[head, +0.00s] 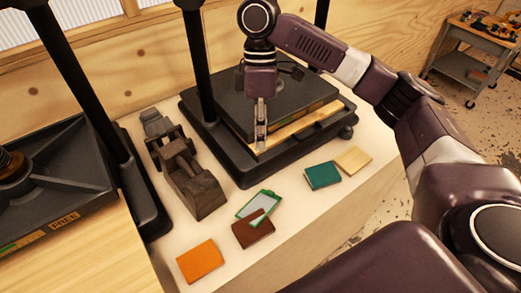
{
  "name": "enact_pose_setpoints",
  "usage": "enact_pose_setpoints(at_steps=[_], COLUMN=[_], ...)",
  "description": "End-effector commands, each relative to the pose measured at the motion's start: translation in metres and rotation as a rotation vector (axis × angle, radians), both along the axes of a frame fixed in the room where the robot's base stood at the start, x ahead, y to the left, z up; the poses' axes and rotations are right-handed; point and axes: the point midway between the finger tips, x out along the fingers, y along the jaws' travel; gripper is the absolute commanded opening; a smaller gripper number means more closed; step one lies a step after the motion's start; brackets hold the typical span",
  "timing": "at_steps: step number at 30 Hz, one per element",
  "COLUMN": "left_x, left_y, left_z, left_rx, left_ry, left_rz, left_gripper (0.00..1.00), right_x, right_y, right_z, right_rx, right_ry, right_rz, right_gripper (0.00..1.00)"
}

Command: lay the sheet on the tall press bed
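My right gripper (261,140) points down over the front edge of the middle press, beside its pale wooden bed (310,121). Its fingers look close together and seen edge-on, so whether they are open or shut is unclear. No sheet shows clearly in them. The middle press has a dark plate (225,103) above the bed and black posts (197,65). A second press (60,205) with black posts stands at the left. I cannot tell which press is the tall one. A flat pale piece with a green rim (252,205) lies partly over a brown block. My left gripper is out of view.
On the pale table lie an orange block (200,260), a brown block (255,234), a green block (322,176) and a tan block (353,160). A dark wooden tool-like object (196,190) stands between the presses. A grey cart (463,68) stands at the far right.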

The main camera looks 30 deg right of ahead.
Motion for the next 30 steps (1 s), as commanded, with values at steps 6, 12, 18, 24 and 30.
enact_pose_setpoints(at_steps=[6, 12, 18, 24, 30], left_x=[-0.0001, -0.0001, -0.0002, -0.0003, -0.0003], left_y=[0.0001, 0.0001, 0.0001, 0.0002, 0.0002], left_z=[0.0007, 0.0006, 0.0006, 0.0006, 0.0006], left_rx=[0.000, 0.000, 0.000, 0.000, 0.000], left_ry=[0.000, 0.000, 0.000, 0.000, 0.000], left_rz=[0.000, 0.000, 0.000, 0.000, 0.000], left_gripper=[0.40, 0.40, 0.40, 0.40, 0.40], right_x=[0.0000, 0.0001, 0.0001, 0.0002, 0.0001], right_y=[-0.0001, 0.0001, 0.0002, 0.0003, 0.0003], right_z=[0.0060, 0.0059, 0.0058, 0.0058, 0.0057], right_rx=[0.000, 0.001, 0.001, 0.001, 0.001], right_ry=[0.000, 0.000, 0.000, 0.000, 0.000], right_rz=[-0.001, 0.000, 0.000, 0.000, 0.000], right_gripper=[0.00, 0.00, 0.20, 0.42, 0.64])
